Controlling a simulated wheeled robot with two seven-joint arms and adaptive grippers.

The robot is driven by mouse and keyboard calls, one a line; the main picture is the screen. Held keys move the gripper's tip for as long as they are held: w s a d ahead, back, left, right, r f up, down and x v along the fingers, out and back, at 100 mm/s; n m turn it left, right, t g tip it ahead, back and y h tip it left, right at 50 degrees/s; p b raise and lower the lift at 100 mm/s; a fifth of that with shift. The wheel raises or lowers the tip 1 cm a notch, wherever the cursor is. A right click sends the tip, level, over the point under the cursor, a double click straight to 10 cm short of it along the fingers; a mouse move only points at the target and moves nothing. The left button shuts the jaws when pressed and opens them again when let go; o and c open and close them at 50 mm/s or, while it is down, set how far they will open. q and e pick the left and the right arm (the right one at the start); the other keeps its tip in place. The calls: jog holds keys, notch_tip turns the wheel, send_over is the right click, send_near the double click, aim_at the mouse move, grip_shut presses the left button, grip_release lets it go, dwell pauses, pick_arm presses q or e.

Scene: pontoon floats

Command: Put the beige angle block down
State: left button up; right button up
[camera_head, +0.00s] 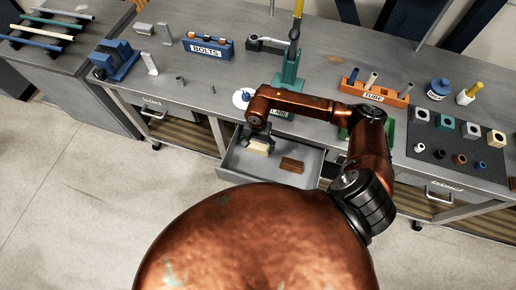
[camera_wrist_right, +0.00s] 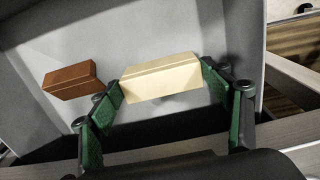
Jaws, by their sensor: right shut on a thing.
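The beige angle block (camera_head: 258,147) is inside or just over the left part of an open grey drawer (camera_head: 233,169). My right gripper (camera_head: 256,139) is above the drawer, pointing down. In the right wrist view, the green finger pads of the gripper (camera_wrist_right: 160,84) are at the two ends of the beige block (camera_wrist_right: 160,80), shut on it. I cannot tell whether the block touches the drawer floor. A brown block (camera_head: 292,165) lies in the drawer to the right, apart from the beige one; it also shows in the right wrist view (camera_wrist_right: 70,80). My left gripper is not in view.
The bench top (camera_head: 190,105) is above the drawer. It holds a blue BOLTS rack (camera_head: 207,49), an orange TUBE rack (camera_head: 374,92), a green press (camera_head: 288,72) and a dark mat (camera_head: 430,165) with small parts. The drawer floor around the brown block is otherwise clear.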

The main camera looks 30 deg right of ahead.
aim_at(258, 147)
jog(key=shift+f, duration=1.55)
jog(key=shift+d+f, duration=0.1)
jog(key=shift+f, duration=0.15)
jog(key=o, duration=1.1)
jog(key=shift+o, duration=0.2)
notch_tip(258, 147, up, 12)
jog(key=shift+r, duration=0.25)
